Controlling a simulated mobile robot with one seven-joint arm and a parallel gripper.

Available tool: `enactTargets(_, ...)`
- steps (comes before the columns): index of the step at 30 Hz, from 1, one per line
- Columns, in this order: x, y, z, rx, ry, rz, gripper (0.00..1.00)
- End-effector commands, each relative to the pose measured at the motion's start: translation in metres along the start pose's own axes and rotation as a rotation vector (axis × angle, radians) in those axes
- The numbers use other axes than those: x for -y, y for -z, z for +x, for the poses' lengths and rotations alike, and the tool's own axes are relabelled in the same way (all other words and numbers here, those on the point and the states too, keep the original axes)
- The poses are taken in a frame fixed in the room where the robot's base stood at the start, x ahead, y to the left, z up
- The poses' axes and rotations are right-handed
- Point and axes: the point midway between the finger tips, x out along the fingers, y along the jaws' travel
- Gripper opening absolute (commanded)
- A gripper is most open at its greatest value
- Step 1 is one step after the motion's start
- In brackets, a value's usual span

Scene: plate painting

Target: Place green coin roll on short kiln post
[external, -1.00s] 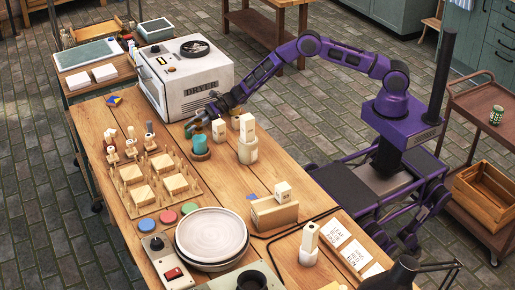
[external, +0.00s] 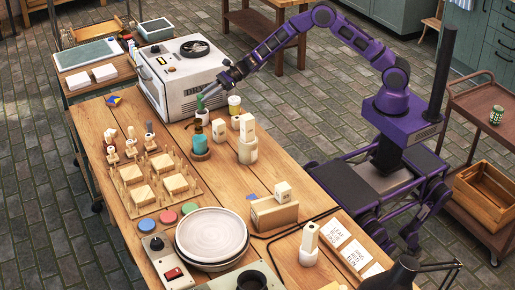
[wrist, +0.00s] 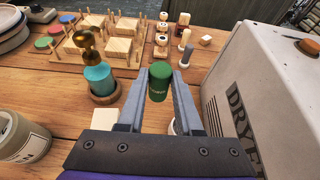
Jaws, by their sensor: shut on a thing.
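My gripper (external: 206,95) is shut on the green coin roll (wrist: 159,83), a dark green cylinder held upright between the two fingertips. The roll also shows in the external view (external: 200,102). It is just above a small white round piece (external: 202,117), beside the dryer; I cannot tell whether they touch. In the wrist view that piece is mostly hidden behind my gripper. A short pale block (external: 219,130), which looks like a short kiln post, stands to the right; its top shows in the wrist view (wrist: 104,124). Taller pale posts (external: 247,150) stand further right.
The white dryer (external: 190,75) stands close behind my gripper. A turquoise bottle (external: 199,143) on a wooden base and a white cup with a yellow top (external: 235,104) are near. A pegboard with wooden blocks (external: 175,183) lies to the left.

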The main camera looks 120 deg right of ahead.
Motion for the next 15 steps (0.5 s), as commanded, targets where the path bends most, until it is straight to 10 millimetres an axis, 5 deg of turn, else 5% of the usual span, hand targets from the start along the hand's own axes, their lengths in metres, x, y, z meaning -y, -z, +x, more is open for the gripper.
enactTargets(3, -0.005, 0.004, -0.051, -0.001, -0.044, -0.022, 0.00)
enactTargets(7, -0.018, 0.012, -0.095, 0.000, -0.092, -0.033, 0.00)
enactTargets(12, -0.032, 0.018, -0.130, 0.005, -0.132, -0.036, 0.00)
enactTargets(15, -0.035, 0.029, -0.134, 0.005, -0.141, -0.033, 0.00)
